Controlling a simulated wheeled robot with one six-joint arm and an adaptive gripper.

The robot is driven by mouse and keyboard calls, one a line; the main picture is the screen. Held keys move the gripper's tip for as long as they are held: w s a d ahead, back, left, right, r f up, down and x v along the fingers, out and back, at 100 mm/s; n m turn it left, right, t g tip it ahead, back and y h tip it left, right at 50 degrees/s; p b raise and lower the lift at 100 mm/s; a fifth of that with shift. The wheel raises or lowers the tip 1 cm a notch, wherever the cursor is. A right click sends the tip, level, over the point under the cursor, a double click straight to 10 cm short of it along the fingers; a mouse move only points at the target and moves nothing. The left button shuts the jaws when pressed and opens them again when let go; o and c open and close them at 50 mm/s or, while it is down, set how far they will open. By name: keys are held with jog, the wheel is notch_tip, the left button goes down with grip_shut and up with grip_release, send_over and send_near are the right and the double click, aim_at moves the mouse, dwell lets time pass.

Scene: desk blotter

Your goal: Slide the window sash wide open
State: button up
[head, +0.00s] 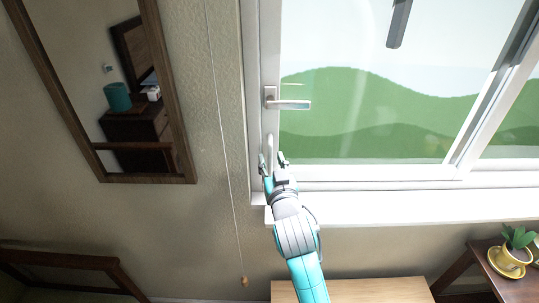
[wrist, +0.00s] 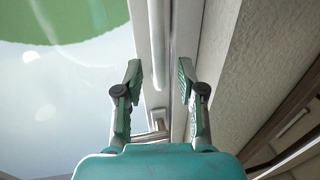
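The window sash (head: 268,60) has a white frame and clear glass and stands at the left end of the window in the head view. No gap shows between its left edge and the window frame. A lever handle (head: 288,100) points right from its left stile, and below it is a slim upright pull bar (head: 269,145). My gripper (head: 272,158) is at the lower end of this bar. In the wrist view, my gripper (wrist: 157,82) is open, its fingers either side of the bar's line, with the pull bar (wrist: 158,40) ahead. I see no finger touching it.
A white sill (head: 400,207) runs below the window. A cord (head: 222,130) with a wooden knob hangs on the wall to the left, beside a wood-framed mirror (head: 180,120). A potted plant (head: 511,258) stands on a dark table at lower right. A light wood surface (head: 370,290) lies below.

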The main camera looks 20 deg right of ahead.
aim_at(271, 157)
jog(key=shift+w+d, duration=0.15)
jog(key=shift+w, duration=0.6)
jog(key=shift+w+d, duration=0.1)
jog(key=shift+w, duration=0.65)
grip_shut()
